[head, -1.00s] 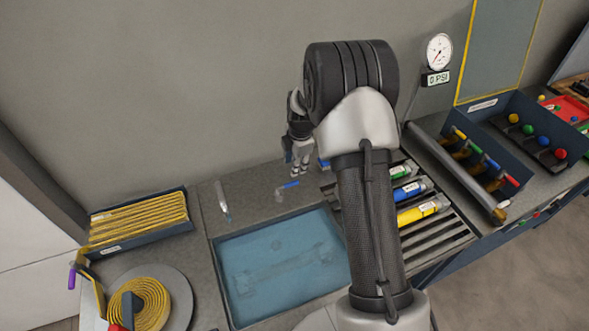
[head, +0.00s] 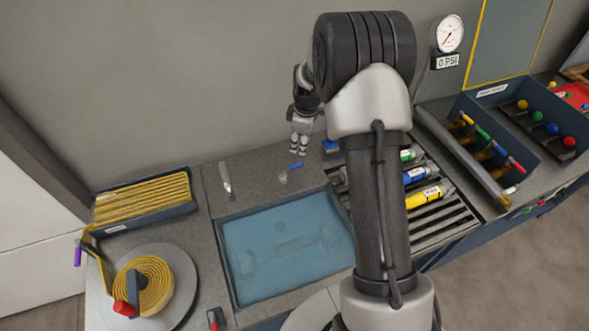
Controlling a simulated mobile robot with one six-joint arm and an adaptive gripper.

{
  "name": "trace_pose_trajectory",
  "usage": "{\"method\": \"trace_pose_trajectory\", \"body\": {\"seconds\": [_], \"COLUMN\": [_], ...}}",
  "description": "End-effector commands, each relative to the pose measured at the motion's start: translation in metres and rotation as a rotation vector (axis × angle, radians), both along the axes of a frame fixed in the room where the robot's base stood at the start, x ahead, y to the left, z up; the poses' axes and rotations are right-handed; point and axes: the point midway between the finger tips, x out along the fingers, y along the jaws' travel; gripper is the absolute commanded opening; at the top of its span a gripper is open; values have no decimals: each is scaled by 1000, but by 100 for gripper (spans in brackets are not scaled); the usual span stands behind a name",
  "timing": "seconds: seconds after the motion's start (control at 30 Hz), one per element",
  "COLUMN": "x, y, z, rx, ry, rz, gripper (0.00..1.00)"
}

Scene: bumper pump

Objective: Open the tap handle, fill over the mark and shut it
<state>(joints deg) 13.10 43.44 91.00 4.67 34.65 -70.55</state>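A small tap with a blue handle (head: 295,165) stands behind the water basin (head: 222,262), near its back right corner. A slim grey spout (head: 225,180) stands further left at the basin's back edge. The basin holds blue water, with a long pale shape under the surface; I cannot make out a fill mark. My gripper (head: 298,150) hangs just above the blue handle, pointing down. Its fingertips look apart from the handle, with a narrow gap between them, and nothing shows in it. My arm hides part of the area right of the basin.
Colored cylinders, including a yellow one (head: 424,197), lie on a slatted rack at right. A gauge (head: 449,34) reads 0 PSI on its display. A yellow hose reel (head: 146,285) and a tray of yellow rods (head: 142,205) are at left.

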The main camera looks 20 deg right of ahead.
Motion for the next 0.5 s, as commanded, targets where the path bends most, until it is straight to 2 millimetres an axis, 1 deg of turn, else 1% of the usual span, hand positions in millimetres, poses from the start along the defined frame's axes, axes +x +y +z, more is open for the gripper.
{"method": "trace_pose_trajectory", "body": {"seconds": [0.03,0.1,0.47,0.5], "x": [0,-1,-5,-5], "y": [0,0,0,0], "z": [1,5,22,24], "rx": [25,64,264,286], "ry": [0,-1,2,2], "rz": [-126,-319,-1320,-1432], "gripper": [34,34,34,34]}}
